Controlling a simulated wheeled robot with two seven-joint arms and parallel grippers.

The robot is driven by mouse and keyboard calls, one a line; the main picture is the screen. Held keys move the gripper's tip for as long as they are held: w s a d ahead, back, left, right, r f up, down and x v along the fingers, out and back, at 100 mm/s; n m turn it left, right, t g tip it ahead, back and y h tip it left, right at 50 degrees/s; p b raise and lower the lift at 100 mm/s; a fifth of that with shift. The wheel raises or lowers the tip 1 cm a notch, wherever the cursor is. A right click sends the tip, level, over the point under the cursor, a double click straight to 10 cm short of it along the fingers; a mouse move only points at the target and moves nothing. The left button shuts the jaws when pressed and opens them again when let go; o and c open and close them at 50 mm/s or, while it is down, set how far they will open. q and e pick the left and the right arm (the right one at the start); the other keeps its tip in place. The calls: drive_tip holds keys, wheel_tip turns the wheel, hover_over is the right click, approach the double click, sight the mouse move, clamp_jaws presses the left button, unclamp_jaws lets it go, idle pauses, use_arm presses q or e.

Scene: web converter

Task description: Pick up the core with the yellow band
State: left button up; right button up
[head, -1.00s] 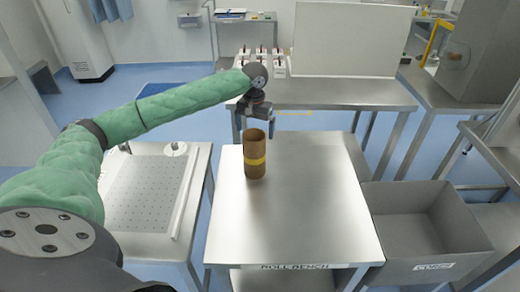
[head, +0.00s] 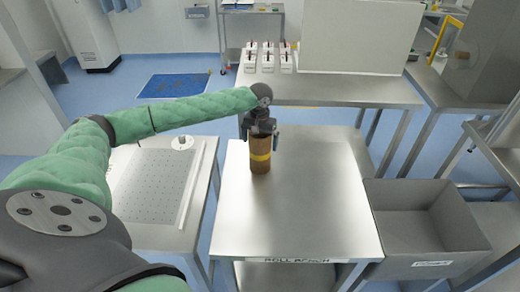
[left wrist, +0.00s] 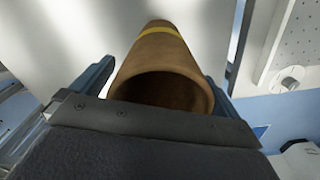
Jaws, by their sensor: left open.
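The core with the yellow band (head: 260,158) is a brown hollow tube standing upright on the steel roll bench (head: 305,205), near its back left. My left gripper (head: 261,132) is open and points down at the top of the core. In the left wrist view, the core (left wrist: 160,65) shows its open end, with one finger on each side of it, and the yellow band lies farther down. I cannot tell whether the fingers touch the core. My right gripper is not in view.
A grey bin (head: 425,262) stands at the right of the bench. A perforated table (head: 150,195) is at the left. Behind is another steel table (head: 335,92) with several small white items (head: 267,58) and a white panel. Most of the roll bench is clear.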

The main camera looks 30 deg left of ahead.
use_arm(q)
drive_tip(key=c, duration=1.4)
drive_tip(key=shift+o, duration=0.2)
